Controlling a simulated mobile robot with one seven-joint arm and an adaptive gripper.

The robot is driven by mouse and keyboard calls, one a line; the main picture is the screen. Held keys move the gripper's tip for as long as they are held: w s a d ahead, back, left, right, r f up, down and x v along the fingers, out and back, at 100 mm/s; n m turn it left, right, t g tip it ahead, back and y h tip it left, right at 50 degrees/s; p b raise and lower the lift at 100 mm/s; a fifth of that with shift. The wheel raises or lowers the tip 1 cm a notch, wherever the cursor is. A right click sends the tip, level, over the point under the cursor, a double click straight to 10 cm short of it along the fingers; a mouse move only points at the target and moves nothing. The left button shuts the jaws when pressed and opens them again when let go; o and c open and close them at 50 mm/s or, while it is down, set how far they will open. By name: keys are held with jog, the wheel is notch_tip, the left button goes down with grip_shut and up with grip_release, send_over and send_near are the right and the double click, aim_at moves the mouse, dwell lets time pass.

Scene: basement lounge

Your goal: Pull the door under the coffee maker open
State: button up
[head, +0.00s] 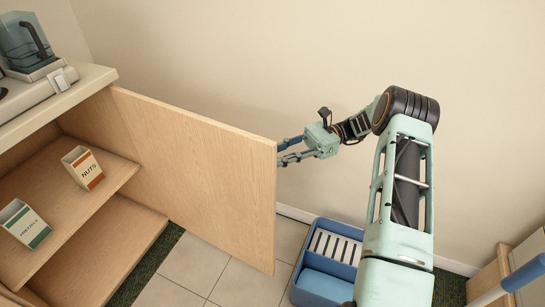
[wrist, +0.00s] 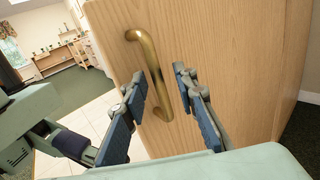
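The light wood door (head: 200,165) stands swung wide out from the cabinet under the coffee maker (head: 25,45), so the shelves inside show. Its outer face fills much of the wrist view (wrist: 235,60), with a curved brass handle (wrist: 155,65) on it. The handle is hidden behind the door in the head view. My gripper (head: 281,152) is at the door's free edge, on the outer side. In the wrist view my gripper's fingers (wrist: 158,84) are apart, with the handle appearing between them and visible gaps on either side. I cannot tell whether a finger touches the door.
A nuts box (head: 84,168) and a pretzels box (head: 24,224) stand on the cabinet shelf. A blue bin (head: 323,289) sits on the tiled floor below my arm. The wall is close behind my gripper. Tiles (head: 195,264) below the door are clear.

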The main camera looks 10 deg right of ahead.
jog(key=v, duration=0.6)
jog(key=shift+d, duration=0.2)
jog(key=shift+c, duration=0.2)
